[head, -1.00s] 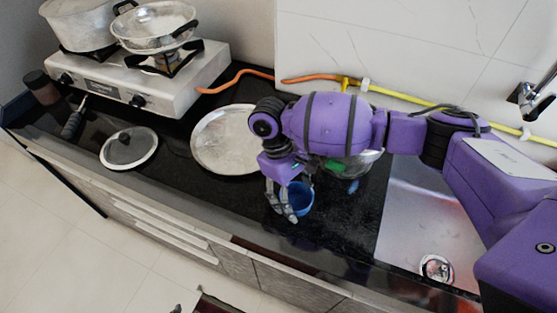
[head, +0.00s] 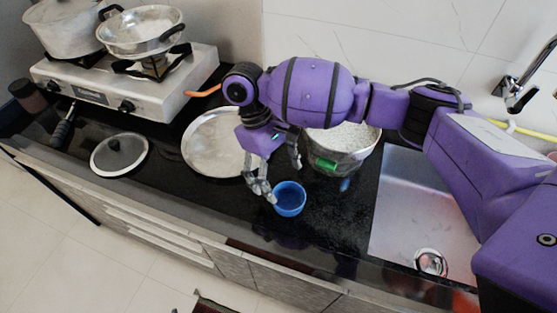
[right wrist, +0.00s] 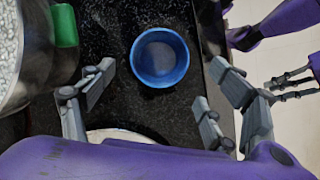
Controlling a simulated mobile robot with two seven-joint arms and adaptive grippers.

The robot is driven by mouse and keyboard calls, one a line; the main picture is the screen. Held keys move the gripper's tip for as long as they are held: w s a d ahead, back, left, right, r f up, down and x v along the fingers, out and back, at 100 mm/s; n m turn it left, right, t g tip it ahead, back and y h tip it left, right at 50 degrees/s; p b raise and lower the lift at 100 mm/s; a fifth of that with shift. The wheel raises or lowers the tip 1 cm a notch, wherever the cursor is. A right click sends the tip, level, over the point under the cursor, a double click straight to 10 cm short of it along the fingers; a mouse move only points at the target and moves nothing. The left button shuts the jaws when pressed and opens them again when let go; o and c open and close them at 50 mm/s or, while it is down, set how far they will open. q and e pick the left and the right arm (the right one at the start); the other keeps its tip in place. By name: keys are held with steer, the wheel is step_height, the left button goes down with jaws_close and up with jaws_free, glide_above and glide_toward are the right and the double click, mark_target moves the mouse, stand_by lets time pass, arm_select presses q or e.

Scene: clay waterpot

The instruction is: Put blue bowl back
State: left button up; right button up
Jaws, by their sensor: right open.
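The blue bowl (head: 289,199) stands upright on the black counter, in front of the metal pot of white grains. The right wrist view shows the bowl (right wrist: 160,57) from above, with nothing clearly visible in it. My right gripper (head: 283,180) is open and empty, just above and left of the bowl in the head view. In the right wrist view its spread fingers (right wrist: 158,82) lie to either side of the bowl, apart from it. My left gripper (right wrist: 288,85) shows at the right edge of that view, away from the bowl; its opening is unclear.
The grain pot (head: 350,145) with green handles stands behind the bowl. A round metal plate (head: 205,150) and a glass lid (head: 119,153) lie to the left. The sink (head: 415,215) is at the right. The counter between bowl and sink is clear.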

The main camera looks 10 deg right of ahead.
steer(key=shift+v, duration=2.1)
